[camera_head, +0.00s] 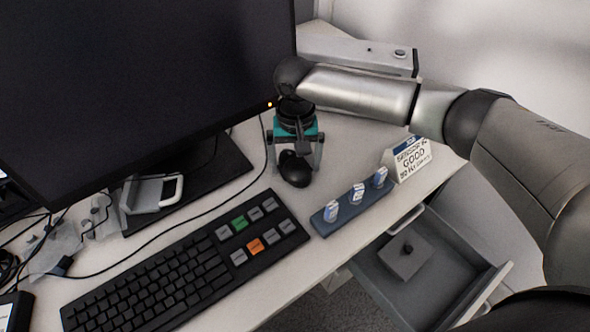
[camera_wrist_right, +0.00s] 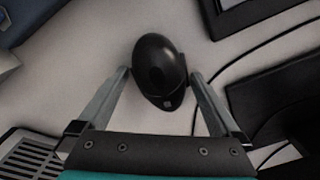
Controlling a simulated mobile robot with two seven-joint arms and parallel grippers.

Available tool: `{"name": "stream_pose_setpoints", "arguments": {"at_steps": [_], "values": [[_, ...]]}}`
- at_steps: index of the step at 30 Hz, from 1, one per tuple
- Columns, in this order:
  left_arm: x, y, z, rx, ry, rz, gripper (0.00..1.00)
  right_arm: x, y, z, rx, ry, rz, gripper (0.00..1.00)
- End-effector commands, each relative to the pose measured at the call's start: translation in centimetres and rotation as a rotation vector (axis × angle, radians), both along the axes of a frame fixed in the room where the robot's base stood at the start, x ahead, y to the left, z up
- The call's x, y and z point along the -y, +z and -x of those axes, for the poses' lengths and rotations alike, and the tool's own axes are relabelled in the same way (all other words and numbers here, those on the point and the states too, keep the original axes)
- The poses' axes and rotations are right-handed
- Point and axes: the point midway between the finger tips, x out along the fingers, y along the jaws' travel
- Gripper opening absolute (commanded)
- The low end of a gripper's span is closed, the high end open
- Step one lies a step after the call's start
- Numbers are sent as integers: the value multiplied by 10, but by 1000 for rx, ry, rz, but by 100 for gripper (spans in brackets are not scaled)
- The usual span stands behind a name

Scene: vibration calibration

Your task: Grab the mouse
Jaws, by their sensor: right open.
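The black computer mouse (camera_head: 294,169) lies on the white desk, to the right of the monitor's base and beyond the keyboard. My right gripper (camera_head: 295,164) points down over it, with one finger on each side. In the right wrist view the mouse (camera_wrist_right: 159,72) sits between and slightly beyond the tips of the two open fingers (camera_wrist_right: 158,76). The right finger is very near its side; I cannot tell whether it touches. My left gripper is not in view.
A black keyboard (camera_head: 185,265) lies in front, and a large monitor (camera_head: 150,80) stands behind left. A blue strip with small bottles (camera_head: 350,205) and a white sign (camera_head: 408,158) stand right. An open drawer (camera_head: 430,285) holds a grey block. A cable crosses the desk.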

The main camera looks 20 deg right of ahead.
Motion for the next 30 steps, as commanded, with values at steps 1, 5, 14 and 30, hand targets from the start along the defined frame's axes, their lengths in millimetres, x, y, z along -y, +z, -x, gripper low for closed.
{"name": "stream_pose_setpoints", "arguments": {"at_steps": [1,5,14,30], "values": [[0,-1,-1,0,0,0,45,0,-1,0,0,0,0,100],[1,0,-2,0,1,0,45,0,0,0,0,0,0,100],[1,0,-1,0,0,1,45,0,0,0,0,-1,0,81],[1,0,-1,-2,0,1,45,0,0,0,0,-1,0,26]]}}
